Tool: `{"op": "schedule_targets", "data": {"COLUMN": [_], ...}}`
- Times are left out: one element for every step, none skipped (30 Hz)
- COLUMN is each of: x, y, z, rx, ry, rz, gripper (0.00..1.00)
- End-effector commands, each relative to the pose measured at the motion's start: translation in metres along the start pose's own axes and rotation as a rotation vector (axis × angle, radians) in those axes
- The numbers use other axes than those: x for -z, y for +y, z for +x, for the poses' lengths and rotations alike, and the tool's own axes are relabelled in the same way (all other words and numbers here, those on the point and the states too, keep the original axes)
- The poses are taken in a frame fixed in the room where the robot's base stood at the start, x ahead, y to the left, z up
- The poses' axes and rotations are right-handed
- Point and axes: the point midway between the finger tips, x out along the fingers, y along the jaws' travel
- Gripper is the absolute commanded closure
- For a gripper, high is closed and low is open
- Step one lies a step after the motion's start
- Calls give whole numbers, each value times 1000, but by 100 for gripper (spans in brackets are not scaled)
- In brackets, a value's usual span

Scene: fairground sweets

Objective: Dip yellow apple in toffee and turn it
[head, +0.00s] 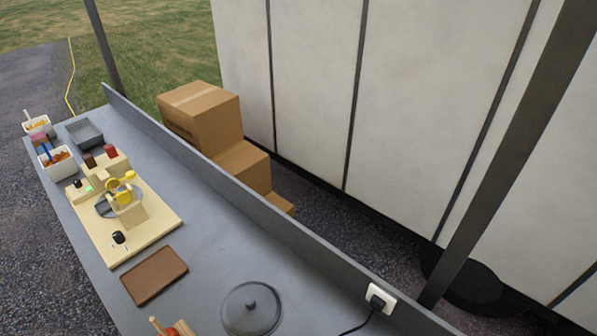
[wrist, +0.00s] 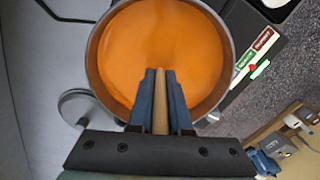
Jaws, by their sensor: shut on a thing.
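In the wrist view my gripper (wrist: 160,76) is shut on a pale wooden stick (wrist: 160,105), its blue-grey fingers on either side. The fingertips point over a round metal pot (wrist: 94,62) of smooth orange toffee (wrist: 158,38). I see no yellow apple on the stick; whether it is hidden beneath the fingers or under the toffee I cannot tell. My gripper and the pot are not in the head view.
In the head view a brown tray (head: 153,275) and a grey lid (head: 251,308) lie on the grey counter (head: 215,255). A cream board (head: 150,227) carries a small machine. A socket (head: 380,296) with a plug sits at the raised back edge. Cardboard boxes (head: 203,113) stand behind.

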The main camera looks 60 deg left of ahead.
Motion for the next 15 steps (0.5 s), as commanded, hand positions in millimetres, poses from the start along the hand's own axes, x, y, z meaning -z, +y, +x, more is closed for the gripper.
{"op": "schedule_targets", "data": {"x": [0,0,0,0,0,0,0,0,0,0,0,0,0,0,0], "y": [0,0,0,0,0,0,1,0,0,0,0,0,0,0,1], "z": [-3,-5,-8,-10,-11,-14,-16,-18,-20,-22,-24,-26,-28,-30,-32], "rx": [-2,-2,-2,-2,-2,-2,-3,-2,-2,-2,-3,-3,-2,-2,-3], "ry": [0,0,0,0,0,0,0,0,0,0,0,-1,-1,-1,-1], "rz": [0,1,1,1,1,1,1,1,1,1,1,1,1,1,1], "gripper": [100,100,100,100,100,100,100,100,100,100,100,100,100,100,100]}}
